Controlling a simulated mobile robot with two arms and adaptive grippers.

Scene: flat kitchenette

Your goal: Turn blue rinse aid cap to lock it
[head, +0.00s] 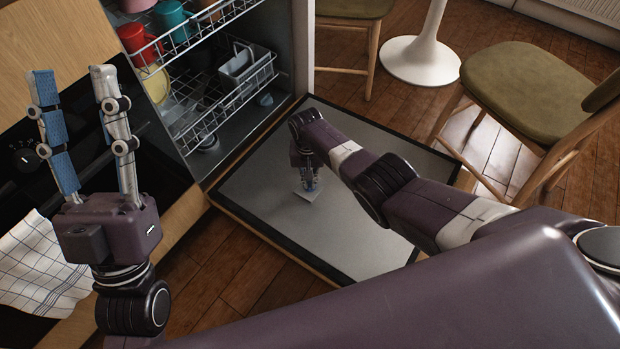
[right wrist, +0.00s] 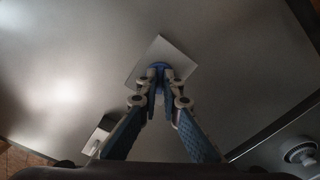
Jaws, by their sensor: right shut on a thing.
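The blue rinse aid cap (right wrist: 160,66) sits on a light square plate (right wrist: 178,57) in the inner face of the open dishwasher door (head: 260,215). My right gripper (right wrist: 161,75) points down at the door, and its fingers are shut on the cap, covering most of it. In the head view my right gripper (head: 308,184) is over the same plate (head: 308,195); the cap is mostly hidden there. How far the cap is turned cannot be told. My left gripper (head: 75,85) is raised, open and empty, in front of the oven, well away from the door.
The upper rack (head: 230,95) holds a red mug (head: 138,42), a teal mug (head: 172,20) and other dishes inside the dishwasher. A checked towel (head: 40,265) hangs at the oven. A green-seated chair (head: 530,90) stands right of the door.

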